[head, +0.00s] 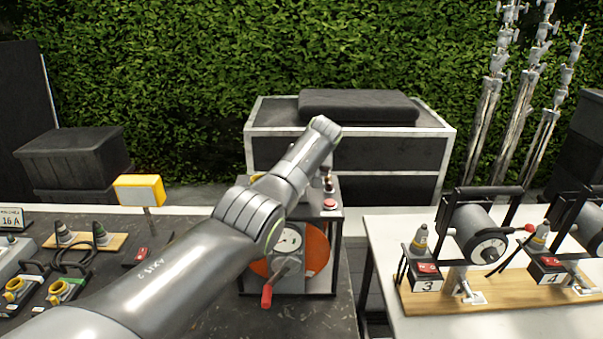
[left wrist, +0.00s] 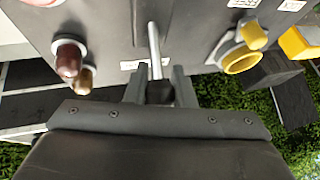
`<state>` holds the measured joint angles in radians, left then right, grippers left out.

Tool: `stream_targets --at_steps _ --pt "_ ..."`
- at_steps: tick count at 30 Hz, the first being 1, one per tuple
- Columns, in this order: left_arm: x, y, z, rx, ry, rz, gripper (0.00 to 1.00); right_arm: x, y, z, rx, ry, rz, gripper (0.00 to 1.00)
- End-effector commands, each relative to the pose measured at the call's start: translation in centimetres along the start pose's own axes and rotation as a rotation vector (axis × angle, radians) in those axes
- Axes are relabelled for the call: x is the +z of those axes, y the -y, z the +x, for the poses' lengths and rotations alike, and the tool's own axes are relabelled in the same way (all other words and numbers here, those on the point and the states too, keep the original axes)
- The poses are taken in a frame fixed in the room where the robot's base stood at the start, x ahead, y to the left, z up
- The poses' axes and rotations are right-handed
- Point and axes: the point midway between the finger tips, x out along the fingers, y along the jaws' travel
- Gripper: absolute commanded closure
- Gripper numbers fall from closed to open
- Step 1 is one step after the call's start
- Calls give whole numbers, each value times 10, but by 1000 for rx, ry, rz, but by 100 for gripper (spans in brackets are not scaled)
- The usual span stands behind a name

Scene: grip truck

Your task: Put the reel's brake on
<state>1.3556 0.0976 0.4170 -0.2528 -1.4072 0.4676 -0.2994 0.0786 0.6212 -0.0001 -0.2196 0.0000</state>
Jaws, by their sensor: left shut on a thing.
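The reel unit stands at the right end of the dark bench, with an orange reel (head: 316,247) behind a grey front with a round dial (head: 288,239). A crank with a red handle (head: 267,296) hangs at its front. My left arm crosses over the unit in the head view and hides part of its top; the left gripper is hidden there. In the left wrist view, a thin metal lever (left wrist: 154,48) rises from a slot in the grey panel (left wrist: 112,30). My left gripper (left wrist: 159,88) is shut on its dark end. My right gripper is not in view.
A red button (head: 330,204) sits on the unit's top. A yellow socket (left wrist: 241,60) and brown-capped fittings (left wrist: 68,60) flank the lever. Connectors and cables (head: 60,290) lie on the bench at left. A white table (head: 385,240) at right holds smaller numbered reels (head: 470,235).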

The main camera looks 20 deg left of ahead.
Motion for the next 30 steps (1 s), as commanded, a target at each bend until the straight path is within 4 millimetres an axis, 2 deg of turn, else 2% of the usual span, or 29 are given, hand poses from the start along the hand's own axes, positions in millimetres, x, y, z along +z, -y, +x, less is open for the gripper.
stream_targets --at_steps 10,11,16,25,30 --pt "2 0 2 -1 8 2 100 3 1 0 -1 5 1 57" --pt "2 0 2 -1 9 2 76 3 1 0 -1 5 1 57" --pt "2 0 1 -1 7 1 55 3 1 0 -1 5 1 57" --pt "1 0 0 0 4 1 55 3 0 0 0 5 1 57" --pt "0 -1 -8 1 2 0 55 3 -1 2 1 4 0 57"
